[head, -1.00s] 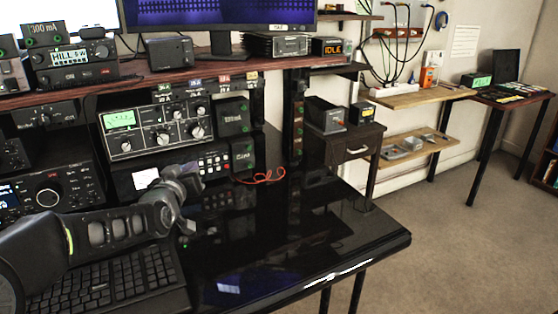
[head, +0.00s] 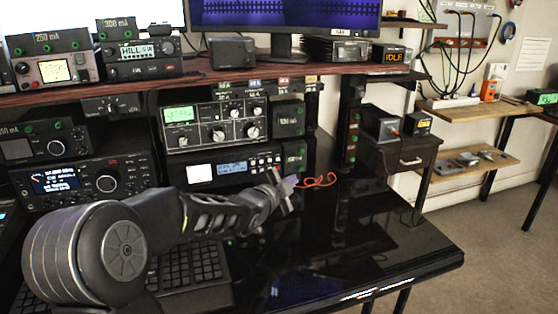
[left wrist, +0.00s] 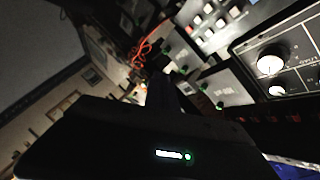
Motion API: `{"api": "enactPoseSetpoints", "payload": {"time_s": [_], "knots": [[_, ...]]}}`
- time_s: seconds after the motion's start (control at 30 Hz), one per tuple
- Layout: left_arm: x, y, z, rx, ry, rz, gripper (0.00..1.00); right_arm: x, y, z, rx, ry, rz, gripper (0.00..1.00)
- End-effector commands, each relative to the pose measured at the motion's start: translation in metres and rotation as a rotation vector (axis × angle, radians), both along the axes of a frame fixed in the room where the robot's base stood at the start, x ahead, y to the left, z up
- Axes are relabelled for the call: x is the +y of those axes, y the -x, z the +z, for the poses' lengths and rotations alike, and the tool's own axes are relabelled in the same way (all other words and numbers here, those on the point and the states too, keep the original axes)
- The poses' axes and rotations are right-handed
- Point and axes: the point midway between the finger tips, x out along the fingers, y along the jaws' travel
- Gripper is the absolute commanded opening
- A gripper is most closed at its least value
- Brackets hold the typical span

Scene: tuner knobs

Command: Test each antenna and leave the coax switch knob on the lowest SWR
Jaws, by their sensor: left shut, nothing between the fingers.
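The tuner (head: 215,124) stands under the shelf in the head view, with a green-lit meter (head: 180,114) and several silver-ringed knobs. In the left wrist view, part of a dark panel with pale knobs (left wrist: 270,62) shows at the right. A small dark box with one knob (head: 112,106) sits left of the tuner; I cannot tell whether it is the coax switch. Small lit tags (head: 253,84) line the shelf edge above the tuner. My left gripper (head: 287,187) is shut and empty, low in front of the equipment below the tuner. My right gripper is out of view.
A radio with a display (head: 232,168) sits below the tuner. A red cord (head: 318,180) lies just right of my gripper. A keyboard (head: 190,268) lies beneath my left arm. The glossy black desk (head: 370,260) is clear at the right.

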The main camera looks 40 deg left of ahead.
Motion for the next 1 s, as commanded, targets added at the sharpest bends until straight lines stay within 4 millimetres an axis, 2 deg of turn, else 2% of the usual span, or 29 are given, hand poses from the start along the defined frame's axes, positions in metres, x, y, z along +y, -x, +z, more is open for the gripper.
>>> {"api": "enactPoseSetpoints", "payload": {"time_s": [0.27, 0.67, 0.8, 1.0], "knots": [[0.012, -0.007, 0.003, 0.0, 0.0, 0.005, 0.0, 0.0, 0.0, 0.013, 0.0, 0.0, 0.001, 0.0], [0.053, -0.035, 0.003, 0.003, 0.001, 0.003, 0.0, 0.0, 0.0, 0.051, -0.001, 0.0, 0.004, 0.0], [0.065, -0.044, 0.002, 0.0, 0.0, 0.002, 0.0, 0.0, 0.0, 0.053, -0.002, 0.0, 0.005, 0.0], [0.072, -0.05, 0.0, 0.0, 0.002, 0.0, 0.0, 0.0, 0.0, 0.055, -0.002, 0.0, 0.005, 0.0]]}}
